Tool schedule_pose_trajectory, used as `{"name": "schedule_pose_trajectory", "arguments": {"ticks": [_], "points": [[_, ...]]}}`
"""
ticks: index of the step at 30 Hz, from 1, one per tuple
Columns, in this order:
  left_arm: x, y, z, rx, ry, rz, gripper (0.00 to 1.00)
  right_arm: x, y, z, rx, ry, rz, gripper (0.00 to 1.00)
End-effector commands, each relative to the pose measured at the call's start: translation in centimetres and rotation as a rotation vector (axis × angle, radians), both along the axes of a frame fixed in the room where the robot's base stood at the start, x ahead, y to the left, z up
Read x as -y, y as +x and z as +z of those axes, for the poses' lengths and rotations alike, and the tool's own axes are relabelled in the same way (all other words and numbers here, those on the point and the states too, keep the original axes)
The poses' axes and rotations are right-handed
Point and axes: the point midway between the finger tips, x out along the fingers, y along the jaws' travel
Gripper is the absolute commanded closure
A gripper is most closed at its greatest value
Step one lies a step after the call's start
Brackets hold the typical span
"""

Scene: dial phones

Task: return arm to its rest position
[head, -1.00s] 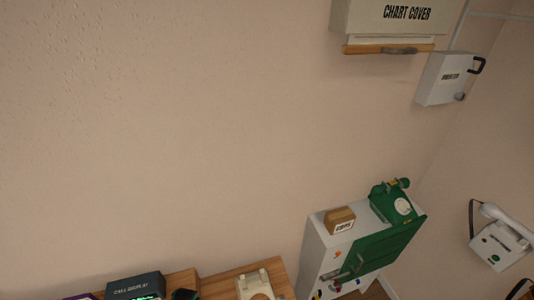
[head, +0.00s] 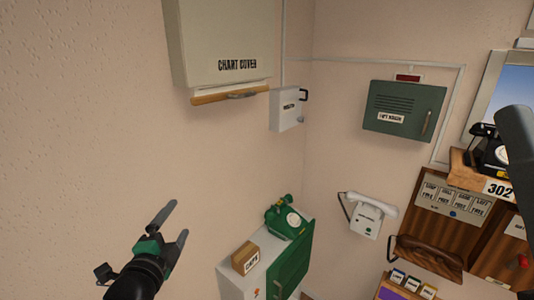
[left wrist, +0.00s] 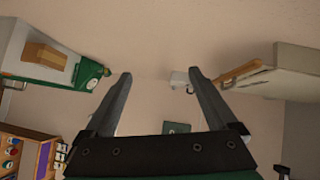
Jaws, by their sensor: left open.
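My left gripper (head: 178,219) is in the lower left of the head view, in front of the bare pink wall. Its two grey fingers point up and right, spread apart, with nothing between them. In the left wrist view the same gripper (left wrist: 159,74) shows its fingers wide apart and empty. A dark grey rounded piece at the right edge of the head view may be part of my right arm or gripper; its jaws cannot be made out.
The chart cover box (head: 220,45) hangs upper left. A green dial phone (head: 286,217) and a small box (head: 245,257) sit on a white cabinet. A white wall phone (head: 369,212), a green wall box (head: 404,111) and a black phone (head: 486,152) are on the right.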

Motion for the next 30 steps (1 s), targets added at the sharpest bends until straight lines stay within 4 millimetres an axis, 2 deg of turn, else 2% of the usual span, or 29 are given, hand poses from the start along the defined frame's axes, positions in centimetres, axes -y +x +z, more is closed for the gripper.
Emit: {"name": "schedule_pose_trajectory", "arguments": {"ticks": [1, 3, 5, 6, 8, 9, 11, 12, 13, 15, 20, 30], "points": [[1.2, -1.2, 4.5, 0.105, -0.069, -0.014, 0.09, 0.0, 0.0, 0.0, 0.000, 0.000, 0.000, 0.50], [2.4, -3.4, 10.2, 0.246, -0.187, -0.039, 0.09, 0.0, 0.0, 0.0, 0.000, 0.000, 0.000, 0.50], [3.3, -6.0, 14.8, 0.363, -0.298, -0.073, 0.09, 0.0, 0.0, 0.0, 0.000, 0.000, 0.000, 0.50], [3.7, -8.1, 17.7, 0.441, -0.379, -0.103, 0.09, 0.0, 0.0, 0.0, 0.000, 0.000, 0.000, 0.50], [4.2, -11.6, 21.7, 0.557, -0.511, -0.159, 0.09, 0.0, 0.0, 0.0, 0.000, 0.000, 0.000, 0.50], [4.3, -14.2, 24.1, 0.630, -0.605, -0.204, 0.09, 0.0, 0.0, 0.0, 0.000, 0.000, 0.000, 0.50], [4.1, -18.3, 27.1, 0.730, -0.755, -0.284, 0.09, 0.0, 0.0, 0.0, 0.000, 0.000, 0.000, 0.50], [4.0, -21.0, 28.6, 0.784, -0.864, -0.346, 0.09, 0.0, 0.0, 0.0, 0.000, 0.000, 0.000, 0.50], [3.9, -22.7, 29.3, 0.812, -0.952, -0.398, 0.09, 0.0, 0.0, 0.0, 0.000, 0.000, 0.000, 0.50], [3.9, -24.5, 30.1, 0.822, -1.121, -0.484, 0.09, 0.0, 0.0, 0.0, 0.000, 0.000, 0.000, 0.50], [3.9, -24.3, 30.0, 0.770, -1.326, -0.555, 0.09, 0.0, 0.0, 0.0, 0.000, 0.000, 0.000, 0.50], [3.8, -24.3, 30.0, 0.763, -1.348, -0.561, 0.09, 0.0, 0.0, 0.0, 0.000, 0.000, 0.000, 0.50]]}}
